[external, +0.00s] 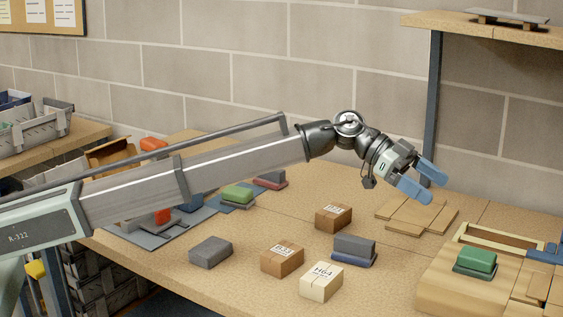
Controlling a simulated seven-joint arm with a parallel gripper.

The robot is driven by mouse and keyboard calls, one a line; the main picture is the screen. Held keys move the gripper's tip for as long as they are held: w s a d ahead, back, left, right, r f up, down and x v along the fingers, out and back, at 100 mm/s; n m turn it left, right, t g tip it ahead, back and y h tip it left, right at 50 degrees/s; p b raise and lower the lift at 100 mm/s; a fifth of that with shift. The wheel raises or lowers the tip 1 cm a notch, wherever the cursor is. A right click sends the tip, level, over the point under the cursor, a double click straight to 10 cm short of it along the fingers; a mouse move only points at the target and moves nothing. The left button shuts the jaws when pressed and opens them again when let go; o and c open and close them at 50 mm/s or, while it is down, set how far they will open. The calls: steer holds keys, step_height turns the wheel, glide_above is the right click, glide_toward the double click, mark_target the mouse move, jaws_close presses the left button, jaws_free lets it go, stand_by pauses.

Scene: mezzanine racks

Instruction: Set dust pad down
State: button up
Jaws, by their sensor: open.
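My gripper (435,190) is in the air above the right part of the table, its two blue fingers apart with nothing between them. Several pad-like blocks are in view, and I cannot tell which is the dust pad. A green pad on a dark base (475,261) rests on the wooden box at the right, below and right of my gripper. A grey pad on a blue base (354,250) and a plain grey block (210,252) lie on the table. A light green pad (236,195) and a dark red one (270,179) lie farther back.
Small cartons (282,258) stand mid-table, one of them pale (321,282). Flat wooden boards (415,214) lie below my gripper. The wooden box (445,290) fills the front right. A shelf (490,27) on a post (435,110) stands behind. Grey bins (40,130) are at left.

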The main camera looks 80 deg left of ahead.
glide_toward(469, 251)
step_height(469, 251, up, 2)
steer(key=s+a, duration=0.1)
steer(key=s, duration=0.1)
steer(key=x, duration=0.9)
steer(key=a+f+x, duration=0.1)
steer(key=x, duration=0.4)
steer(key=shift+w+d, duration=0.2)
steer(key=shift+w, duration=0.1)
steer(key=shift+c, duration=0.5)
